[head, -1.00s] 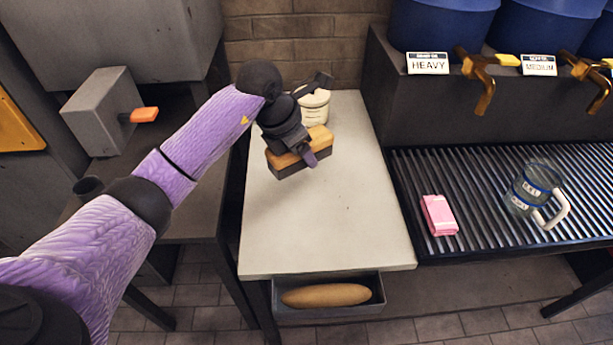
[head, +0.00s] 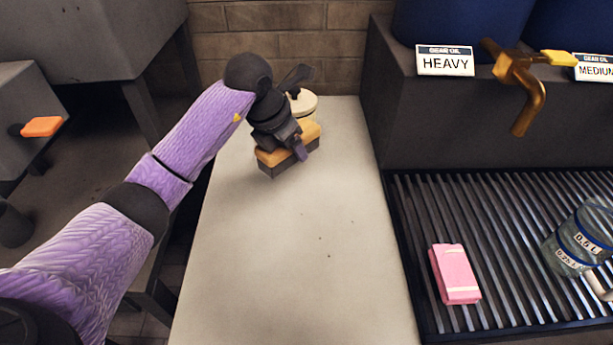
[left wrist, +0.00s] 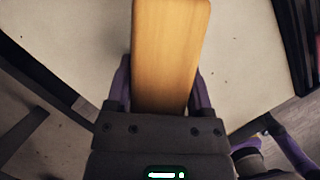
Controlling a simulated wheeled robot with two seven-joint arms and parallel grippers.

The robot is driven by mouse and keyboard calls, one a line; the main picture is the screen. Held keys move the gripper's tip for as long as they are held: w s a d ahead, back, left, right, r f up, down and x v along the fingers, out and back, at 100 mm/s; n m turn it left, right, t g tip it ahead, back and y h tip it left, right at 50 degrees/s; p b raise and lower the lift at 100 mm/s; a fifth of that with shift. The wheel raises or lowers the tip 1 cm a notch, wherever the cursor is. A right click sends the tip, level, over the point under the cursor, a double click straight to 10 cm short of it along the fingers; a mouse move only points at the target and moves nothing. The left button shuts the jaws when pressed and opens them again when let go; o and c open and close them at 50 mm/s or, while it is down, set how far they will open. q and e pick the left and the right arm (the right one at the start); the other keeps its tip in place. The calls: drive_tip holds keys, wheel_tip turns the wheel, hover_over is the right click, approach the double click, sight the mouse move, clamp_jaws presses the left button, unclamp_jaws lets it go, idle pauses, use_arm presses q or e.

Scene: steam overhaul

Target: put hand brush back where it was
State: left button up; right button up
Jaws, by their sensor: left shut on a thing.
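The hand brush (head: 268,157) has a tan wooden top and a dark lower part. My left gripper (head: 290,146) is shut on it near the back of the pale worktop (head: 290,245). In the left wrist view the wooden top of the brush (left wrist: 170,50) lies between the two purple fingers of my left gripper (left wrist: 160,92). I cannot tell whether the brush touches the worktop or is held just above it. My right gripper is not in the head view.
A cream lidded pot (head: 303,104) stands behind the brush, partly hidden by my gripper. The worktop's front is clear.

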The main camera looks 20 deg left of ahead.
sight(297, 188)
use_arm(q)
drive_tip(key=shift+w+f, duration=0.2)
drive_tip(key=shift+w, duration=0.3)
drive_tip(key=shift+f, duration=0.1)
drive_tip(key=f+b, duration=0.1)
drive_tip(key=f, duration=0.2)
drive_tip(key=f+b, duration=0.2)
drive_tip(key=f, duration=0.1)
drive_tip(key=f+b, duration=0.1)
drive_tip(key=f, duration=0.3)
drive_tip(key=shift+s+b, duration=0.25)
drive_tip(key=shift+b, duration=0.1)
drive_tip(key=shift+r, duration=0.15)
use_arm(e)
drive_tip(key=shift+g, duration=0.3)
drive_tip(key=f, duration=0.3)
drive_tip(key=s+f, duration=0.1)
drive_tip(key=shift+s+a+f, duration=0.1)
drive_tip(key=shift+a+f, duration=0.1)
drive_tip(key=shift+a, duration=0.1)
use_arm(q)
drive_tip(key=o, duration=1.2)
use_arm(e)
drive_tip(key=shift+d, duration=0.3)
